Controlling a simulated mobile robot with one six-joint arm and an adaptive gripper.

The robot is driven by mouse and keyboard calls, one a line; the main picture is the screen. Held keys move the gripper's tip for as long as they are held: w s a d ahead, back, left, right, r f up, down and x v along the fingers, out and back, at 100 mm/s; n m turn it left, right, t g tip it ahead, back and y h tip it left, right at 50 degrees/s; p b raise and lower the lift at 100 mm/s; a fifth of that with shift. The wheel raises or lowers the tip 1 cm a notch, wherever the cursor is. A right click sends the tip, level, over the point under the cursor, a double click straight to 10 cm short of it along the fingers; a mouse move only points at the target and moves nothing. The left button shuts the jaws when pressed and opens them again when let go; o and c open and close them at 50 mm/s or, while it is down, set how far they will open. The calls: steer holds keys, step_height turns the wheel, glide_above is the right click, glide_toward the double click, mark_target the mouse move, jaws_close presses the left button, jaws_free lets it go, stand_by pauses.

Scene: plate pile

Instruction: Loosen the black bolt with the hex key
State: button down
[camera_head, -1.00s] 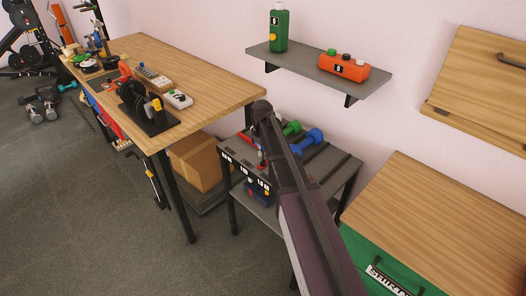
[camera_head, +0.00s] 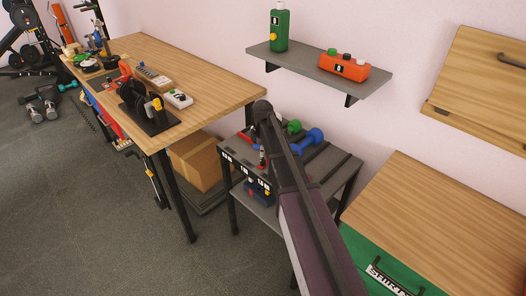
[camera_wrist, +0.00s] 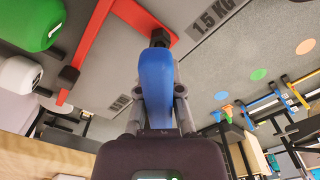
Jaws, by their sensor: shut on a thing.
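In the wrist view my gripper (camera_wrist: 160,108) is shut on a blue rounded piece (camera_wrist: 155,75), with one grey finger on each side. A dark end shows beyond the blue piece, near a red frame strip. What the whole held object is cannot be told. In the head view my arm covers the small grey rack and the gripper cannot be made out clearly. A black device on a flat base (camera_head: 150,108) stands on the workbench. I cannot make out a hex key or a black bolt in either view.
The wooden workbench (camera_head: 215,82) stands left of the grey rack (camera_head: 318,162). Green (camera_head: 294,126) and blue (camera_head: 312,137) weights lie on the rack. A wall shelf (camera_head: 345,80) holds a green bottle (camera_head: 279,30) and an orange box (camera_head: 343,66). A cardboard box (camera_head: 195,163) sits under the bench.

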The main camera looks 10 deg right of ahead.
steer(key=n, duration=0.7)
stand_by(0.3)
steer(key=c, duration=0.7)
jaws_free()
steer(key=shift+s+a, duration=0.1)
